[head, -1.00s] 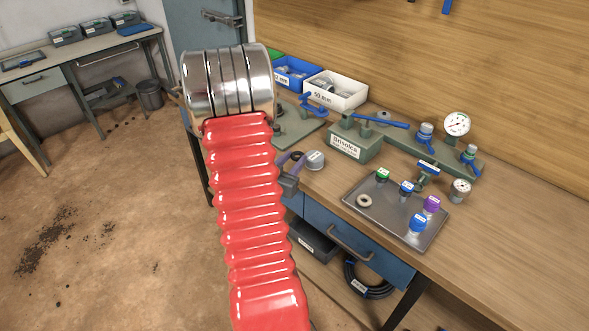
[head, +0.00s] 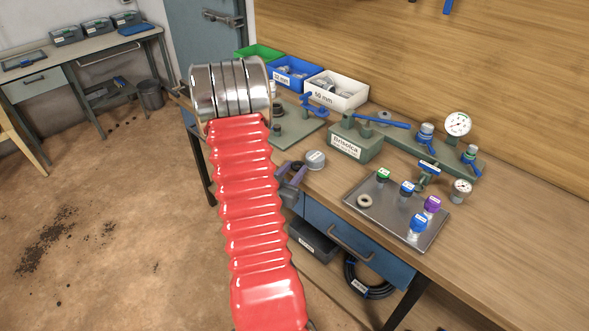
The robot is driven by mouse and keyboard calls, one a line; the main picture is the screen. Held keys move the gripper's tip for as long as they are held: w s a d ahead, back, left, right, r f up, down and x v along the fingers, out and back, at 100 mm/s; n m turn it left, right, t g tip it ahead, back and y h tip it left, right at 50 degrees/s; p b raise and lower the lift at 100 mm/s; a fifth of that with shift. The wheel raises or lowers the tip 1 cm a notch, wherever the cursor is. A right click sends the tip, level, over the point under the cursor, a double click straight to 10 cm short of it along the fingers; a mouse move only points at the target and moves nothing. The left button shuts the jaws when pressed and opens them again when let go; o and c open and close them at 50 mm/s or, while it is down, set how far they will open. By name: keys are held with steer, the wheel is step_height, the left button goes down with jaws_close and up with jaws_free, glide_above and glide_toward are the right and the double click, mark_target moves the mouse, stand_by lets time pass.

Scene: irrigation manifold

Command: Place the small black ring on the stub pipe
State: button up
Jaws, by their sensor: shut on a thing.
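My gripper (head: 292,178) shows only in part, beside the red sleeve of my arm at the left front edge of the workbench. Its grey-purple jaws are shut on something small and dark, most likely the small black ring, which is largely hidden. A green base plate (head: 302,142) lies on the bench behind the gripper. Short dark upright stubs (head: 277,130) stand on its left part, partly covered by my arm. I cannot tell for sure which one is the stub pipe. The gripper is in front of the plate and apart from it.
A grey round cap (head: 315,160) stands just right of the gripper. A metal tray (head: 385,222) holds several coloured-top fittings and a pale ring (head: 364,201). A green block with a blue lever (head: 352,140), a gauge (head: 458,124) and bins (head: 336,92) stand behind.

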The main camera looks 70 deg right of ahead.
steer(key=shift+f, duration=0.2)
steer(key=o, duration=1)
steer(key=shift+f, duration=0.15)
steer(key=shift+s+a+f, duration=0.1)
steer(key=shift+s, duration=0.15)
steer(key=shift+r, duration=0.2)
steer(key=w+a+r, duration=0.1)
steer(key=a, duration=0.6)
steer(key=shift+a+r, duration=0.15)
steer(key=shift+r, duration=0.15)
steer(key=shift+w, duration=0.1)
steer(key=shift+w, duration=0.1)
